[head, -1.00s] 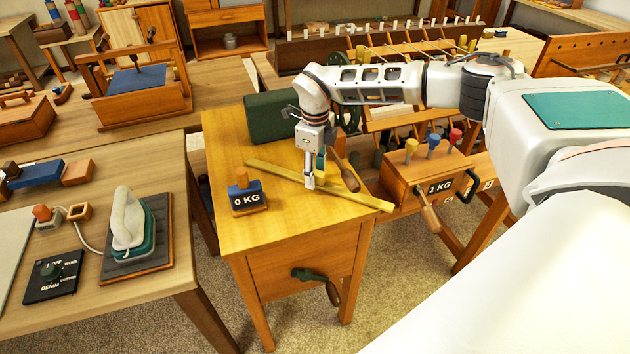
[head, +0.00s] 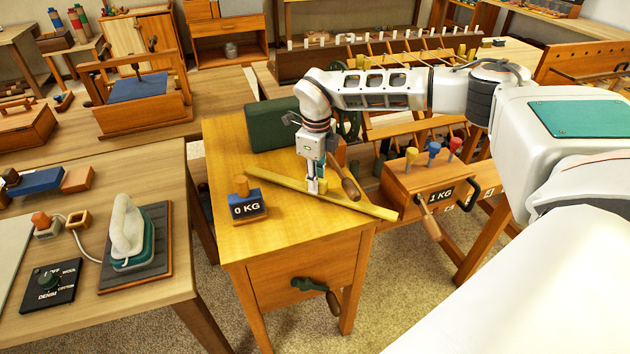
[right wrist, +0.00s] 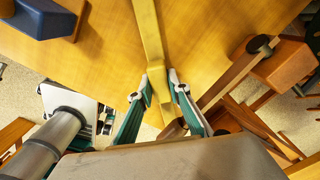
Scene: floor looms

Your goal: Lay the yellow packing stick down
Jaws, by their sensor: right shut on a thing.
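The yellow packing stick (head: 355,203) lies slantwise across the top of the small wooden table (head: 225,150), its right end reaching past the table's right edge. My right gripper (head: 317,188) points down at the stick's middle and is shut on it. In the right wrist view, the stick (right wrist: 150,35) runs from the top edge down between the two fingers of the gripper (right wrist: 160,105). I cannot tell whether the stick rests fully on the table or is slightly above it. My left gripper is not in view.
A blue 0 KG weight (head: 249,206) stands left of the stick. A dark green box (head: 270,125) is at the table's back. A wooden crank handle (head: 351,189) is close right of the gripper. A 1 KG wooden box (head: 405,182) stands to the right. The table's front is clear.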

